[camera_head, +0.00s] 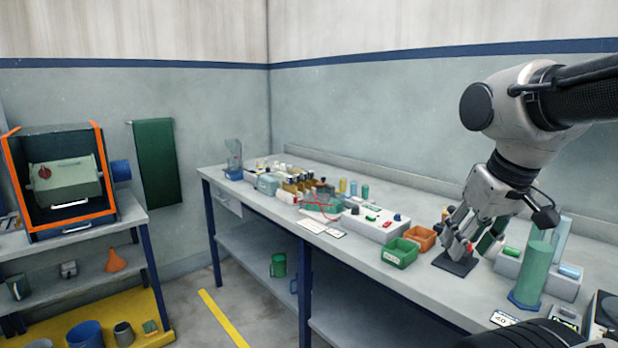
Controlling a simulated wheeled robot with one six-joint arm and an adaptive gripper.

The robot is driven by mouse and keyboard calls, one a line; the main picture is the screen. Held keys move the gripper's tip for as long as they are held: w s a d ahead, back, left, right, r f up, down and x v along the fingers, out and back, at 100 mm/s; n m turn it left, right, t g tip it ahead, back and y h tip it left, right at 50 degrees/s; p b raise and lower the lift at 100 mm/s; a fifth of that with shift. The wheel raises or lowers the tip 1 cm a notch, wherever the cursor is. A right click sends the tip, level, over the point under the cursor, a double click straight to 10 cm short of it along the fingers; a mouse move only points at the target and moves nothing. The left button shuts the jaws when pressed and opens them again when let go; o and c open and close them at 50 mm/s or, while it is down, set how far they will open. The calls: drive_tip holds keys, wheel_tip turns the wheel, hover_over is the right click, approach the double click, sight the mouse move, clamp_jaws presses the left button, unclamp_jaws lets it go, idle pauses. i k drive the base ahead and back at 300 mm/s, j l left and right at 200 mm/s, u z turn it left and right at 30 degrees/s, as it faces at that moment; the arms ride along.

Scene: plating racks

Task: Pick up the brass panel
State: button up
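My gripper (460,238) is over the right part of the long bench, pointing down, just above a dark flat base (455,263). Its fingers overlap small items there, including a red spot and a dark green piece. I cannot tell whether it is open or shut on something. A small yellowish, brass-like bit (445,214) shows just left of the fingers. I cannot tell whether it is the brass panel, and no other panel is clearly recognisable as brass.
A green bin (400,253) and an orange bin (421,238) stand left of my gripper. A power-supply-like box (377,224) is farther left. A tall green cylinder (533,272) stands to the right. Bottles and small parts crowd the bench's far end (296,182).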

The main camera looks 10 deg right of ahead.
sight(296, 180)
drive_tip(key=i+j+z, duration=0.1)
drive_tip(key=i+j, duration=0.2)
drive_tip(key=i+j+z, duration=0.1)
drive_tip(key=i+j, duration=0.2)
drive_tip(key=i+j+z, duration=0.1)
drive_tip(key=i+j, duration=0.15)
drive_tip(key=j, duration=0.2)
drive_tip(key=i+j+z, duration=0.15)
drive_tip(key=i+j, duration=0.15)
drive_tip(key=i+j+z, duration=0.1)
drive_tip(key=j, duration=0.45)
drive_tip(key=i+j+z, duration=0.1)
drive_tip(key=i+j, duration=0.25)
drive_tip(key=i+j+z, duration=0.1)
drive_tip(key=j, duration=0.45)
drive_tip(key=i+j+z, duration=0.1)
drive_tip(key=i+j, duration=0.2)
drive_tip(key=j, duration=0.2)
